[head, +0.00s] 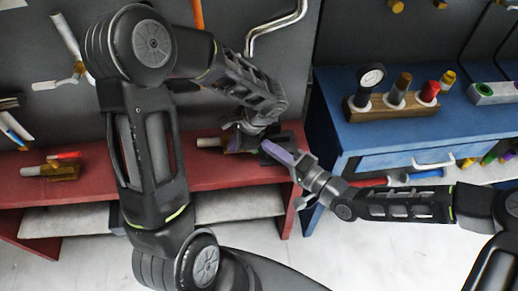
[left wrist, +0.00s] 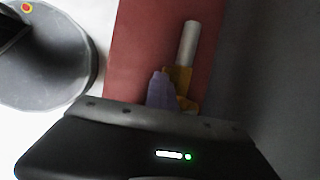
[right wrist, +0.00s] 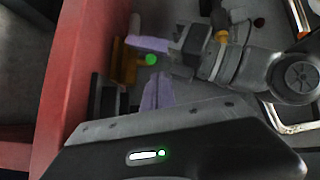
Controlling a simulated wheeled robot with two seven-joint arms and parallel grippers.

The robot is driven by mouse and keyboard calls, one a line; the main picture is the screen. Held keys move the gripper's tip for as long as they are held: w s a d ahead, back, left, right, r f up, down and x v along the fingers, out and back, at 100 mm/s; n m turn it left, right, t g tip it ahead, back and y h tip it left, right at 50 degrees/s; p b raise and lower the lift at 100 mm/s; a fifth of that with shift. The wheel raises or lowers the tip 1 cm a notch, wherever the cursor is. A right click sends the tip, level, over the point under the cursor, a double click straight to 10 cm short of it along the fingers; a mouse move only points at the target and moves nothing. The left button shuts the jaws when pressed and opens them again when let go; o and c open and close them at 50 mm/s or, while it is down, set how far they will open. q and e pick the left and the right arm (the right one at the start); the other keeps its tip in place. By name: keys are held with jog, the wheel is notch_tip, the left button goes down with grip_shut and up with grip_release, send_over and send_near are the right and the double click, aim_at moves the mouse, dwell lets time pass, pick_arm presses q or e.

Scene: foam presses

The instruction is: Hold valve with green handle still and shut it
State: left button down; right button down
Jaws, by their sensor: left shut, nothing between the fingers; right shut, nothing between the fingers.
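The brass valve (head: 232,144) lies on the red bench with its pale pipe (head: 208,142) pointing left. In the right wrist view its brass body (right wrist: 124,62) and round green handle end (right wrist: 151,60) show; the green is hidden in the head view. My left gripper (head: 240,138) is shut and empty, right at the valve; its purple fingers (left wrist: 160,88) overlap the brass body (left wrist: 180,78) in the left wrist view. Contact is unclear. My right gripper (head: 276,152) is shut and empty, just right of the valve, its purple fingers (right wrist: 157,92) below the green handle end in its wrist view.
Another brass valve with a red handle (head: 64,156) lies further left on the red bench (head: 120,166). A dark block (head: 291,143) sits near the bench's right end. A blue bench (head: 330,133) with a wooden gauge rack (head: 390,110) stands to the right.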

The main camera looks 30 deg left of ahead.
jog(key=s+d, duration=0.5)
jog(key=d, duration=0.2)
jog(key=shift+d+r, duration=0.2)
jog(key=shift+d, duration=0.2)
